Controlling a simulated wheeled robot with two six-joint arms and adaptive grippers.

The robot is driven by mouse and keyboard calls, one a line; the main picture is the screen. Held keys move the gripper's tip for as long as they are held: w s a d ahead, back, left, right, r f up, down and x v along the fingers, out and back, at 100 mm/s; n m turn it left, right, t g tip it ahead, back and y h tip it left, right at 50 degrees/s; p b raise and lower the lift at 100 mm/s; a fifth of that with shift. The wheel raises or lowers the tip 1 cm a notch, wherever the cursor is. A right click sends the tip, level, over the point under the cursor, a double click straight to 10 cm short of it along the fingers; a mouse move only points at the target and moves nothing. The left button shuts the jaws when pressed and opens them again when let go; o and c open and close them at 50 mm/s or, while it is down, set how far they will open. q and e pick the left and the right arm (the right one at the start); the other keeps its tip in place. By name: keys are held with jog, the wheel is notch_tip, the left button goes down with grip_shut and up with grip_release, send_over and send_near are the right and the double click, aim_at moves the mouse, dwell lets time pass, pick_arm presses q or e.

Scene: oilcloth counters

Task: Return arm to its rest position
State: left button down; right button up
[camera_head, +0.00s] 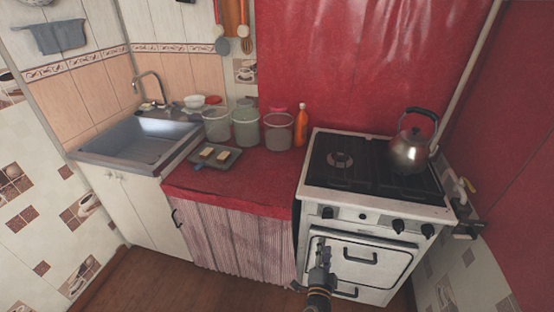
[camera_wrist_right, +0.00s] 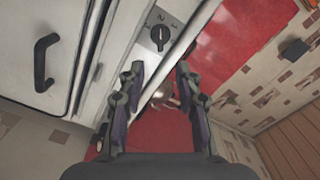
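My right gripper (camera_head: 320,248) is in front of the white stove's oven door, at the lower middle of the head view. In the right wrist view its two fingers (camera_wrist_right: 160,75) stand apart with a gap between them, and nothing is gripped. A shiny metallic thing (camera_wrist_right: 164,94) shows beyond that gap, too small to identify. My right arm comes up from the bottom edge of the head view. My left arm and left gripper are not in view.
The stove (camera_head: 372,210) carries a metal kettle (camera_head: 408,153). Its oven handle (camera_wrist_right: 42,62) shows in the wrist view. The red-covered counter (camera_head: 245,178) holds a tray (camera_head: 228,163), jars and an orange bottle (camera_head: 301,125). A sink (camera_head: 135,145) is at left. Bare floor (camera_head: 180,285) lies in front.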

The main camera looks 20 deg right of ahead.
jog(key=s+a+f+n+g+y, duration=0.1)
jog(key=s+a+f+n+y, duration=0.2)
jog(key=f, duration=0.4)
jog(key=s+a+f+n+g+y, duration=0.1)
jog(key=s+f+n+g+y, duration=0.2)
jog(key=f, duration=0.4)
jog(key=s+a+f+n+y, duration=0.1)
jog(key=s+a+f+n, duration=0.15)
jog(key=f+n, duration=0.35)
jog(key=s+d+f+n+g, duration=0.1)
jog(key=s+f, duration=0.4)
jog(key=s, duration=0.5)
jog(key=s+d+f+n+g+y, duration=0.1)
jog(key=s+f+g, duration=0.4)
jog(key=s, duration=0.5)
jog(key=s+d+f+n+g, duration=0.2)
jog(key=s+f+n+g, duration=0.2)
jog(key=s+f, duration=0.3)
jog(key=s, duration=0.3)
jog(key=shift+d+n, duration=0.25)
jog(key=shift+n, duration=0.05)
jog(key=shift+f, duration=0.1)
